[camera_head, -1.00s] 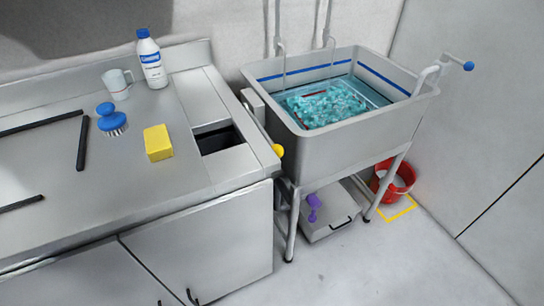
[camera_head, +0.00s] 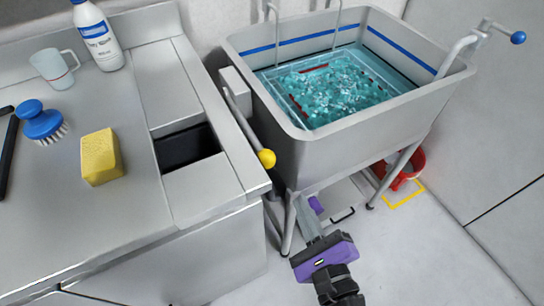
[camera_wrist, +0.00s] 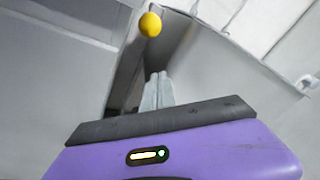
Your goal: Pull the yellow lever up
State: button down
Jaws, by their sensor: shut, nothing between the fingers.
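The yellow lever has a round yellow knob (camera_head: 267,158) at the end of a thin grey rod, in the gap between the counter and the sink basin. The rod slopes from a grey box at the back down to the knob. The knob also shows at the top of the wrist view (camera_wrist: 150,24). My gripper (camera_head: 306,226) is in front of the sink and lower in the picture than the knob. In the wrist view its fingers (camera_wrist: 158,80) are together, empty and pointing toward the gap below the knob, apart from it.
A grey sink (camera_head: 345,125) holds water and a tray. A steel counter (camera_head: 60,215) carries a yellow sponge (camera_head: 101,157), blue brush (camera_head: 42,122), mug (camera_head: 52,68) and bottle (camera_head: 97,35). A red bucket (camera_head: 417,164) stands on the floor. Another handle with a blue knob (camera_head: 518,38) is at right.

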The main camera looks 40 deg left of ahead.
jog(key=shift+s+a+f+m+g, duration=0.25)
jog(key=shift+s+a+m+g, duration=0.2)
jog(key=shift+m, duration=0.45)
jog(key=w+a+r, duration=0.2)
jog(key=w+a, duration=0.1)
jog(key=a, duration=0.5)
jog(key=shift+a+r, duration=0.15)
jog(key=shift+w, duration=0.1)
jog(key=shift+r+p, duration=0.15)
jog(key=shift+p, duration=0.35)
